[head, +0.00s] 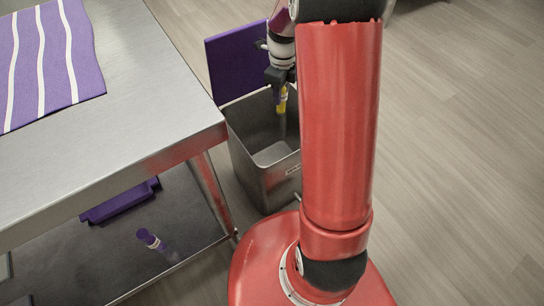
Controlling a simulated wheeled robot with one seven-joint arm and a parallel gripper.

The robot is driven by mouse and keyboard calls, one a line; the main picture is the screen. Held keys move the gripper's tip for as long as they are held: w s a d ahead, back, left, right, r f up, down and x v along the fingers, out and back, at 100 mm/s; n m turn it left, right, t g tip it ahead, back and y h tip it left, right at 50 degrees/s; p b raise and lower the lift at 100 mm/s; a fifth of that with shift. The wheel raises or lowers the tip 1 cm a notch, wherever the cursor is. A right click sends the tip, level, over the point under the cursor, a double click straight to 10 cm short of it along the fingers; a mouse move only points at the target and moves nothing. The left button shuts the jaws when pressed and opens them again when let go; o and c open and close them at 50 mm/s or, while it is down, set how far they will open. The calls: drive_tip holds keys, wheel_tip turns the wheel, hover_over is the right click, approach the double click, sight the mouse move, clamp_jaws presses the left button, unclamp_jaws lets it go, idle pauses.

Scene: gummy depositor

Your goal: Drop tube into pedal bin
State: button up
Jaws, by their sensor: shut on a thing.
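The pedal bin (245,168) is a grey metal box on the floor beside the table. Its purple lid (236,57) stands open at the back. My gripper (281,92) is over the bin's opening, partly hidden by my red arm. It is shut on a small tube (283,101) with a yellow part, which hangs down over the opening. The tube's lower part looks dark or see-through and is hard to make out. The right side of the bin is hidden behind my arm.
A steel table (150,95) with a purple striped cloth (48,60) stands at the left. Its lower shelf (110,255) holds a purple tray (120,201) and a purple-topped tube (152,240). The wooden floor (465,150) at the right is clear.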

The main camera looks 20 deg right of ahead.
wheel_tip(320, 180, down, 4)
drive_tip(key=shift+f+b, duration=0.1)
drive_tip(key=shift+b, duration=1.05)
drive_tip(key=o, duration=1.1)
wheel_tip(320, 180, up, 8)
drive_tip(key=shift+r+p, duration=0.1)
drive_tip(key=shift+p, duration=0.3)
